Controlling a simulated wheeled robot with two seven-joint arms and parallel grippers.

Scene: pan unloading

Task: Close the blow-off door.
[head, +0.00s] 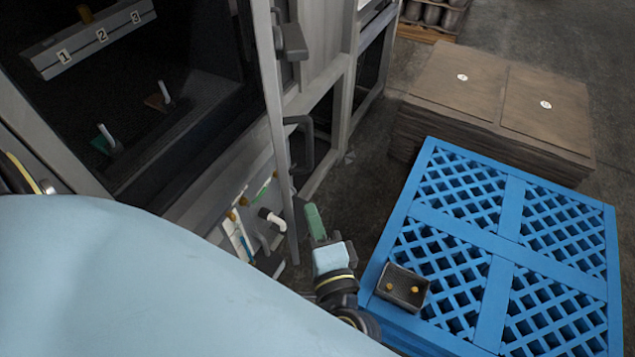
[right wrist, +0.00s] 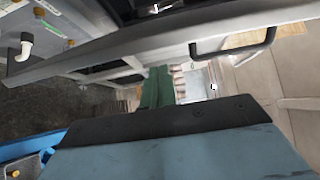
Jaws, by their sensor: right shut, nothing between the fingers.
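The blow-off door (head: 270,90) stands open, swung out from the grey cabinet and seen nearly edge-on in the head view. A dark bar handle (head: 306,140) and a latch block (head: 291,42) sit on its right side. My right gripper (head: 314,220) has green fingers, shut and empty, just right of the door's lower end; I cannot tell if they touch it. In the right wrist view the door's grey frame (right wrist: 120,58) crosses above the green fingers (right wrist: 158,86), with the handle (right wrist: 240,47) to the right. My left gripper is out of view.
The dark cabinet interior holds a strip numbered 1, 2, 3 (head: 85,42) and two small levers. A white pipe elbow (head: 271,217) is left of the door's lower end. A blue pallet (head: 510,208) bearing a small box (head: 402,289) and stacked brown sheets (head: 495,90) stand right.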

